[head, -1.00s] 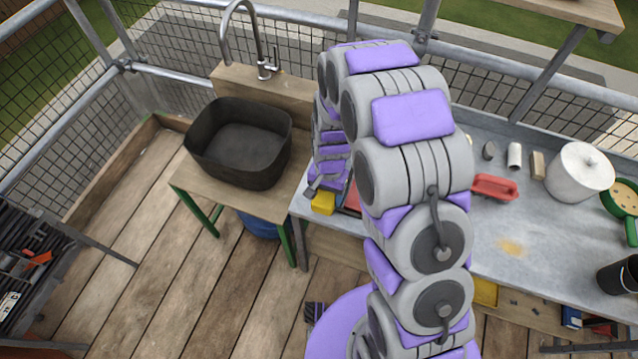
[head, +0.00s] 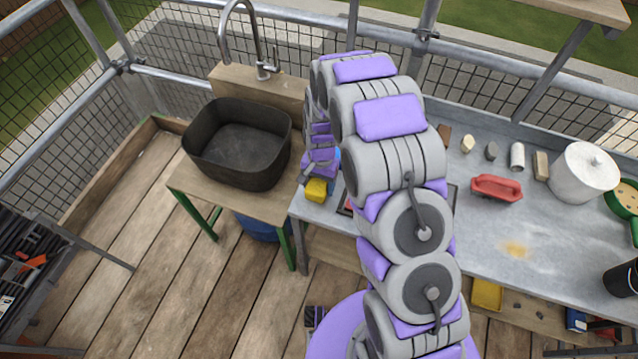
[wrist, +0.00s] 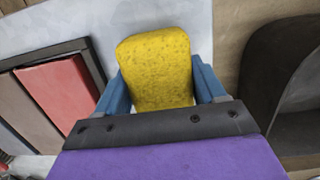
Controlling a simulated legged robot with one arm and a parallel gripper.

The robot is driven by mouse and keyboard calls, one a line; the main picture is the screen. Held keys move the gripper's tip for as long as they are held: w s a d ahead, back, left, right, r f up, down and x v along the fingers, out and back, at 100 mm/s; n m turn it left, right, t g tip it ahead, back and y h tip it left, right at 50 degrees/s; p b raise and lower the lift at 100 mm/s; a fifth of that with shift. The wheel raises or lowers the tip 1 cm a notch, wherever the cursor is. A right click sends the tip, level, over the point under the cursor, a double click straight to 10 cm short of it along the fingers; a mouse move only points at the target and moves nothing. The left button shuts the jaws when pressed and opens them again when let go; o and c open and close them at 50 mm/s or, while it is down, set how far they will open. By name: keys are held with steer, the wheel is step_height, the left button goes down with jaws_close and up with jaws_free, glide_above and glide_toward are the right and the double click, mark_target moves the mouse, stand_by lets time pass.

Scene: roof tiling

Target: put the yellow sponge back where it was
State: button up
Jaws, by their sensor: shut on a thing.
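The yellow sponge (wrist: 156,68) is between the two blue fingers of my gripper (wrist: 165,88) in the wrist view. My gripper is shut on it. In the head view the sponge (head: 316,190) shows below my gripper (head: 317,180), over the left end of the grey metal worktop (head: 510,215). I cannot tell whether the sponge touches the worktop. My arm hides part of the worktop behind it.
A dark basin (head: 240,150) stands left on a wooden stand, with a tap (head: 262,60) behind it. A dark-framed tray with a red block (wrist: 62,88) lies beside the sponge. A red-handled float (head: 496,188) and a white pot (head: 583,172) stand farther right.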

steer(key=shift+f, duration=0.1)
steer(key=o, duration=1.1)
step_height(320, 180, up, 12)
steer(key=w+p, duration=0.2)
steer(key=p, duration=0.1)
steer(key=s+d+r+n, duration=0.1)
steer(key=s+d+r, duration=0.4)
steer(key=s+r, duration=0.3)
steer(key=s+d+r+n, duration=0.1)
steer(key=s+d+r, duration=0.2)
steer(key=s, duration=0.5)
steer(key=s+d+r+n, duration=0.1)
steer(key=s+d+r, duration=0.2)
steer(key=s, duration=0.6)
steer(key=s+d+r+n, duration=0.1)
steer(key=s+d+r, duration=0.2)
steer(key=s+r, duration=0.3)
steer(key=s, duration=0.3)
steer(key=shift+d+r, duration=0.15)
steer(key=shift+r, duration=0.15)
